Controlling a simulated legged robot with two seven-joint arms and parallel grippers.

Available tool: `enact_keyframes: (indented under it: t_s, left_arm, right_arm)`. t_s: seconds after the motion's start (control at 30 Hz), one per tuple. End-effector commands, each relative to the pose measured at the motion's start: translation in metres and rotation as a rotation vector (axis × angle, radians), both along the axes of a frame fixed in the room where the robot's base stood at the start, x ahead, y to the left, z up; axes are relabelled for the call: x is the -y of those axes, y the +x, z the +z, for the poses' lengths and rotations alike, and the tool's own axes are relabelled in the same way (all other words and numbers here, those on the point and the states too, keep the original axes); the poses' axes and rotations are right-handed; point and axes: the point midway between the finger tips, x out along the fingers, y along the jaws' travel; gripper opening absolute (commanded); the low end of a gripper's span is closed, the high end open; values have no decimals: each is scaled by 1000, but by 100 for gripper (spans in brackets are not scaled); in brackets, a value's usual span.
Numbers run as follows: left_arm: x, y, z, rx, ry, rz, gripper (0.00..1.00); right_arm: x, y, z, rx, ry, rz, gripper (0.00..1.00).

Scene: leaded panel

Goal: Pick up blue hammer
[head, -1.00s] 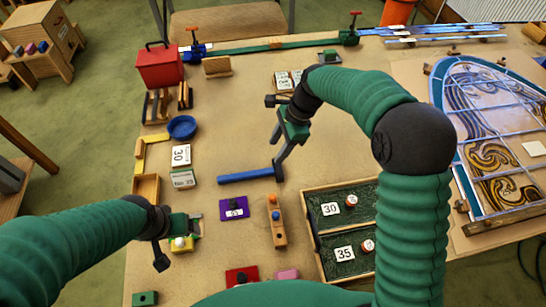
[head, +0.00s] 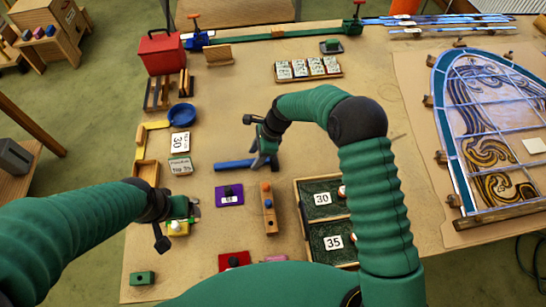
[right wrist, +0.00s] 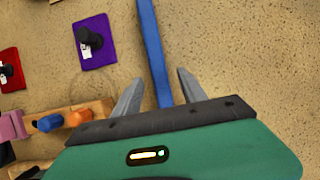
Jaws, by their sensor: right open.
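The blue hammer (head: 232,164) lies on the table left of centre. Its blue handle points left, and its right end is hidden by my right gripper. My right gripper (head: 262,158) is open, pointing down over that right end. In the right wrist view the blue handle (right wrist: 153,45) runs between the two spread fingers (right wrist: 158,88), with a gap on each side.
A purple pad (head: 229,195) and a wooden block with coloured pegs (head: 268,222) lie in front of the hammer. Green compartments numbered 30 and 35 (head: 297,215) stand to the right. A blue bowl (head: 182,114) is behind left. The table behind the hammer is mostly clear.

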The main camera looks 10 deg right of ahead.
Motion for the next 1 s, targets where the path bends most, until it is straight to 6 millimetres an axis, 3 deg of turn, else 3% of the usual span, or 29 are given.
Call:
enact_keyframes:
  t_s: [0.13, 0.33, 0.7, 1.0]
  left_arm:
    - [0, 0, 4, 0, 0, 1, 79]
    - [-1, 0, 3, -1, 0, 2, 79]
    - [0, 0, 3, -1, 0, 1, 79]
    - [0, 0, 3, 0, 0, 1, 79]
  right_arm:
    - [-12, -1, -14, -1, -4, 4, 49]
    - [-12, 0, -16, 1, -4, 3, 49]
    - [-5, 0, -16, 1, 2, 2, 1]
    - [-10, 0, -16, 0, -4, 3, 0]
